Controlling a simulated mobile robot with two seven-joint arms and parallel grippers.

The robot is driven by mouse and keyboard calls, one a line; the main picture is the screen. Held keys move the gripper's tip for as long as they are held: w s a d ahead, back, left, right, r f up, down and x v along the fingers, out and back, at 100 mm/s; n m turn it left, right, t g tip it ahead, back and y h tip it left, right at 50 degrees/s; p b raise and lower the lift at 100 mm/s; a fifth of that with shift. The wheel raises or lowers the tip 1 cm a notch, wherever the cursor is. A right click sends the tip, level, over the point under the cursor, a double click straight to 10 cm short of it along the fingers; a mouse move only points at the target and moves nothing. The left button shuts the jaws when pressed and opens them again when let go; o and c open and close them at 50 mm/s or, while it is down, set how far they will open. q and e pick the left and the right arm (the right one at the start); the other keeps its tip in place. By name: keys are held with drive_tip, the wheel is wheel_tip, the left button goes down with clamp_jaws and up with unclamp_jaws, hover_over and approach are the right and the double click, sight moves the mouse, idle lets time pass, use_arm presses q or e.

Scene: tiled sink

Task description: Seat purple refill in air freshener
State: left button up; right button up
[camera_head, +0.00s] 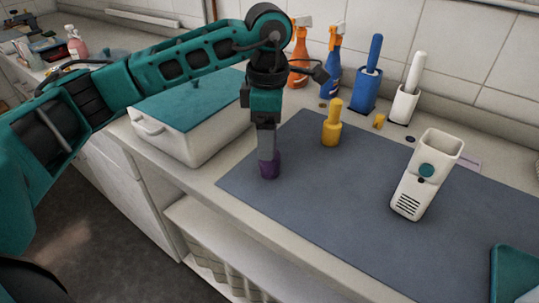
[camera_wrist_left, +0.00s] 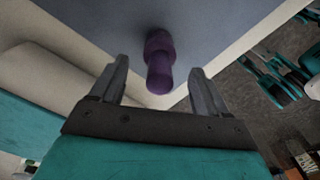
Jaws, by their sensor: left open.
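The purple refill (camera_head: 270,168) stands on the blue-grey mat at its left end. My left gripper (camera_head: 267,150) is right above it and hides its upper part in the head view. In the left wrist view the refill (camera_wrist_left: 158,62) shows between and beyond the two fingers of my left gripper (camera_wrist_left: 158,85), which are apart and not touching it. The white air freshener (camera_head: 408,190) stands upright on the right of the mat, with an open top, a round teal button and slots low on its front. My right gripper is not in view.
A yellow refill-shaped piece (camera_head: 332,125) stands on the mat (camera_head: 300,205) behind the purple one. A white box with a teal lid (camera_head: 190,100) is at the left. Spray bottles (camera_head: 333,65) and brush holders (camera_head: 368,85) line the wall. The mat's front is clear.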

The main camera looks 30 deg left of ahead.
use_arm(q)
wheel_tip(320, 180, down, 2)
drive_tip(key=shift+f, duration=0.15)
drive_tip(key=c, duration=1.2)
